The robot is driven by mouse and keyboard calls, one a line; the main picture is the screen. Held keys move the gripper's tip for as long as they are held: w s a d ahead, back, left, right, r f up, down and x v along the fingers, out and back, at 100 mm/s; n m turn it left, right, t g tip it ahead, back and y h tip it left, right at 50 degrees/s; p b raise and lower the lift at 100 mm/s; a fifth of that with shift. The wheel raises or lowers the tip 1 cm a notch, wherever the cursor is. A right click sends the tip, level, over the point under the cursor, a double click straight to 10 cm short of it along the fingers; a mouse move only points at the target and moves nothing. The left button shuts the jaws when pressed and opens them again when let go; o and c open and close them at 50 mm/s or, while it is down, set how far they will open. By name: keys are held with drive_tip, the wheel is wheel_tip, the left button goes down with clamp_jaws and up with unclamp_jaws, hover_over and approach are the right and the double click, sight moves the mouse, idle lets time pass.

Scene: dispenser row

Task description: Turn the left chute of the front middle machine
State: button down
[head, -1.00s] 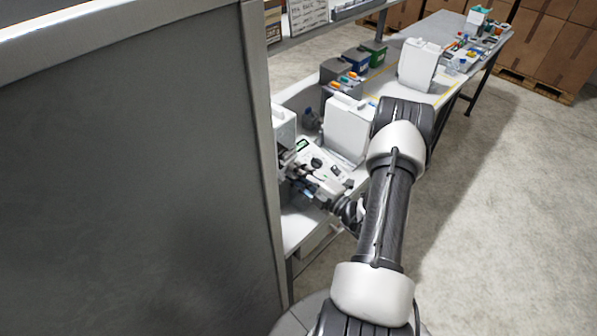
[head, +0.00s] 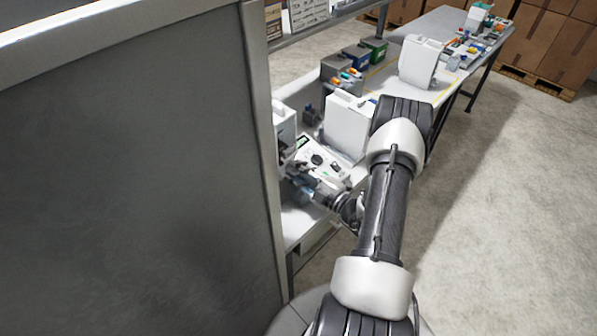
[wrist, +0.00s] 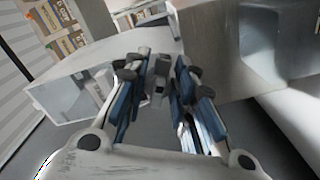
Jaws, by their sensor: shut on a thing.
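My gripper (head: 293,170) reaches in over the bench beside a white machine (head: 284,122), which the large grey panel partly hides. In the wrist view my gripper (wrist: 157,78) has its blue-sided fingers closed around a small dark grey part (wrist: 158,88), which looks like a chute. The fingers cover most of it, so its turn angle is hard to read. A pale machine body (wrist: 120,62) with a clear box at its left lies just beyond the fingertips. I cannot tell from these frames which machine in the row this is.
A large grey panel (head: 130,180) fills the left of the head view. A white control box with a dial (head: 318,160) and a white container (head: 347,125) stand close by my gripper.

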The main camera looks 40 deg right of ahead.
drive_tip(key=c, duration=1.7)
unclamp_jaws()
drive_tip(key=s, duration=0.8)
drive_tip(key=s+d, duration=0.1)
drive_tip(key=s, duration=0.3)
